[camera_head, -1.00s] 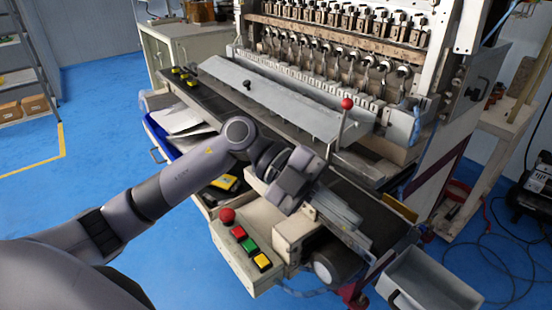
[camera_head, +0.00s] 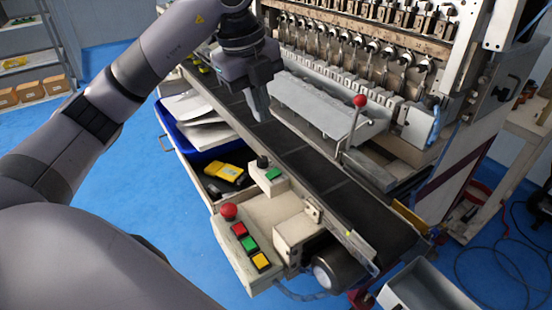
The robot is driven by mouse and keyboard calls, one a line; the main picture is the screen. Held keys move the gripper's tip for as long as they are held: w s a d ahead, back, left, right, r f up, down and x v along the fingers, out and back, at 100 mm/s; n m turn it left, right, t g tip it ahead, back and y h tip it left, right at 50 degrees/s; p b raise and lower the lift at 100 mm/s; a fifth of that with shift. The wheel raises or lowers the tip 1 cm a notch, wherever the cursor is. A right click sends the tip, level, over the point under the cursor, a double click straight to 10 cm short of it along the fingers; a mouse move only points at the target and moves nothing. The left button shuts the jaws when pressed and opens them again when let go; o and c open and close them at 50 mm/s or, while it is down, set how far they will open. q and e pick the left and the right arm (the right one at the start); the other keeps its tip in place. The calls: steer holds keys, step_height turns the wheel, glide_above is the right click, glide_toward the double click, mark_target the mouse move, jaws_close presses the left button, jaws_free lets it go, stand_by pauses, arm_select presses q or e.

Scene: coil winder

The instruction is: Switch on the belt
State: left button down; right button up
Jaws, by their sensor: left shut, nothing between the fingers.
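The dark belt (camera_head: 310,170) runs diagonally along the front of the winder, from upper left to lower right. A small light switch box (camera_head: 272,185) at its near edge carries a green button (camera_head: 273,174) and a black knob (camera_head: 262,162). A larger control box (camera_head: 262,220) in front has a red mushroom button (camera_head: 229,211) and red (camera_head: 239,230), green (camera_head: 249,244) and yellow (camera_head: 261,260) buttons. My left gripper (camera_head: 262,112) is shut and empty, pointing down over the belt, beyond and above the switch box. My right gripper is not in view.
A lever with a red ball (camera_head: 360,101) stands beyond the belt. A blue bin (camera_head: 180,140) with pale sheets and an open drawer holding a yellow tool (camera_head: 226,171) lie left of the belt. A grey tray (camera_head: 430,290) is at lower right.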

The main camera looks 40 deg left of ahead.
arm_select(q)
glide_toward(277, 171)
steer(key=x, duration=0.7)
stand_by(0.4)
steer(key=shift+a, duration=0.1)
